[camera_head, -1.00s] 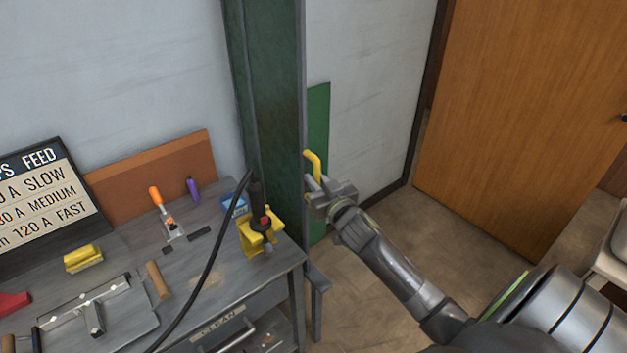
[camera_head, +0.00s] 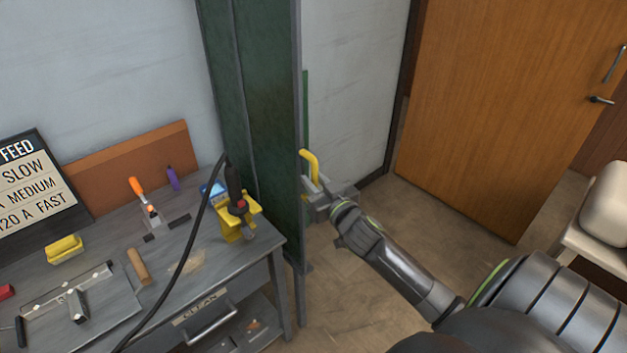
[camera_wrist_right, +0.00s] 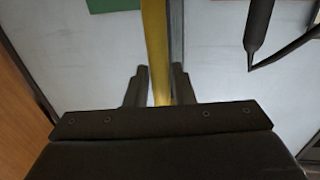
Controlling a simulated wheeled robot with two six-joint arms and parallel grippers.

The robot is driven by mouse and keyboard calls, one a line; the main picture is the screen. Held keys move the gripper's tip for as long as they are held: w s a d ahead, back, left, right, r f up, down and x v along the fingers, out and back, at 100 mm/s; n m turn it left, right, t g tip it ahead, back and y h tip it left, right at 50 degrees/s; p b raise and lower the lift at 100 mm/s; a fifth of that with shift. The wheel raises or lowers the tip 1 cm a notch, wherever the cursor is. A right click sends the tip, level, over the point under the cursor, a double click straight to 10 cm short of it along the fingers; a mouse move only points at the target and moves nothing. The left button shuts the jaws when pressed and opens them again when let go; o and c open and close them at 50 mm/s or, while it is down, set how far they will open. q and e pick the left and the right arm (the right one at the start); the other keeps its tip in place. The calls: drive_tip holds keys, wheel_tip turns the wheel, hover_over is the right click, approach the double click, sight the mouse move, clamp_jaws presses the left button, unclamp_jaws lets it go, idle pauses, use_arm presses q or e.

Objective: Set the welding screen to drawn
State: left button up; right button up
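The welding screen (camera_head: 262,110) is a tall dark green panel with a grey frame edge, standing beside the workbench. A yellow handle (camera_head: 311,165) sticks out from its right edge. My right gripper (camera_head: 312,196) is at the lower part of this handle. In the right wrist view the yellow handle (camera_wrist_right: 157,50) runs between the two fingers (camera_wrist_right: 159,88), which sit close against it on both sides, next to the screen's grey edge. The exact contact is partly hidden by the gripper body. My left gripper is not in view.
The workbench (camera_head: 110,225) at left carries a torch (camera_head: 236,190) on a yellow holder, with a black cable, and several tools. A sign (camera_head: 30,190) stands at its back. A wooden door (camera_head: 490,100) is at right. Open floor (camera_head: 350,280) lies between.

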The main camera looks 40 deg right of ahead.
drive_tip(key=shift+o, duration=0.9)
drive_tip(key=shift+s, duration=0.15)
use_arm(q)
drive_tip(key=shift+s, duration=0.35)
use_arm(e)
drive_tip(key=shift+s+r, duration=0.1)
